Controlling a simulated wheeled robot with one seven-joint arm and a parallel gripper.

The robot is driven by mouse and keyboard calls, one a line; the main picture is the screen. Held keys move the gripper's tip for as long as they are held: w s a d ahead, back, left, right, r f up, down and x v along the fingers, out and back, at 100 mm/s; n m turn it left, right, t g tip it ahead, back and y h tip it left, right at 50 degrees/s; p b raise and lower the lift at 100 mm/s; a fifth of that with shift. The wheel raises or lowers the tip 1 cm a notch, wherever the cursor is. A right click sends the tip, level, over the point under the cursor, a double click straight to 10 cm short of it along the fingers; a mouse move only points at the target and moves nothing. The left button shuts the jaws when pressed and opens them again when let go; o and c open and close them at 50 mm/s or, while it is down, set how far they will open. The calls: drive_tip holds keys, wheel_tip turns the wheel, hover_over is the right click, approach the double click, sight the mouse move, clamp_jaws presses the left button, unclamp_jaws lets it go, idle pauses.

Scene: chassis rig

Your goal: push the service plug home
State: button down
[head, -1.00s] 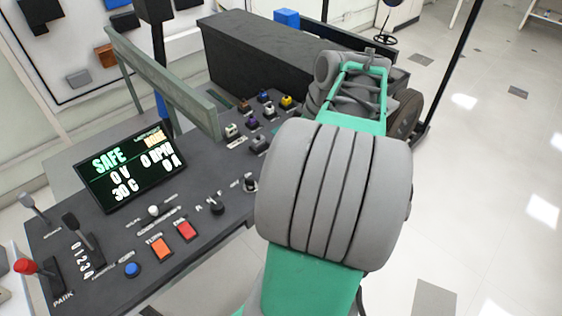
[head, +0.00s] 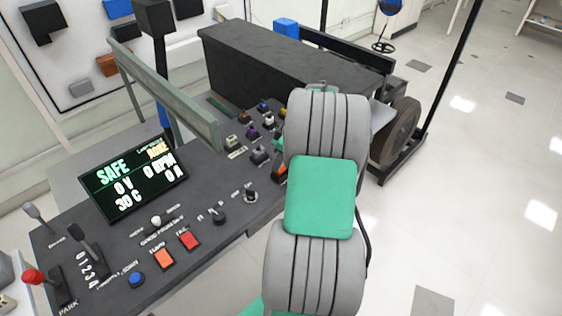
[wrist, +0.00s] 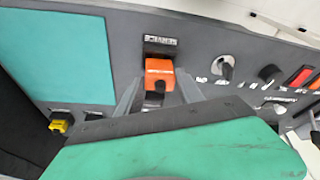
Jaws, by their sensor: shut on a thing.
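The service plug (wrist: 159,67) is an orange block with a dark part at its lower end in the wrist view. It stands at a dark panel piece with a white label, seen upside down (wrist: 160,45). My gripper (wrist: 158,82) has its two grey fingers on either side of the plug and is shut on it. How deep the plug sits in its socket cannot be told. In the head view a bit of orange, apparently the plug (head: 280,172), shows at the left edge of my arm; my arm hides the fingers there.
The dark console (head: 215,255) carries a screen (head: 133,178) reading SAFE, 0 V. Near the arm are a rotary knob (head: 250,195), small coloured connectors (head: 252,132), a red button (head: 188,240) and an orange button (head: 163,258). A long black box (head: 290,70) stands behind.

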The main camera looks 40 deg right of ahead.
drive_tip(key=shift+s+a+f, duration=0.1)
drive_tip(key=shift+s+f, duration=0.05)
drive_tip(key=shift+f, duration=0.35)
drive_tip(key=shift+s+a+f, duration=0.1)
drive_tip(key=shift+f, duration=0.35)
drive_tip(key=c, duration=1.2)
unclamp_jaws()
drive_tip(key=shift+f, duration=0.1)
drive_tip(key=shift+o, duration=0.7)
drive_tip(key=shift+w+d, duration=0.15)
drive_tip(key=o, duration=0.3)
drive_tip(key=shift+r, duration=0.2)
drive_tip(key=shift+r, duration=0.1)
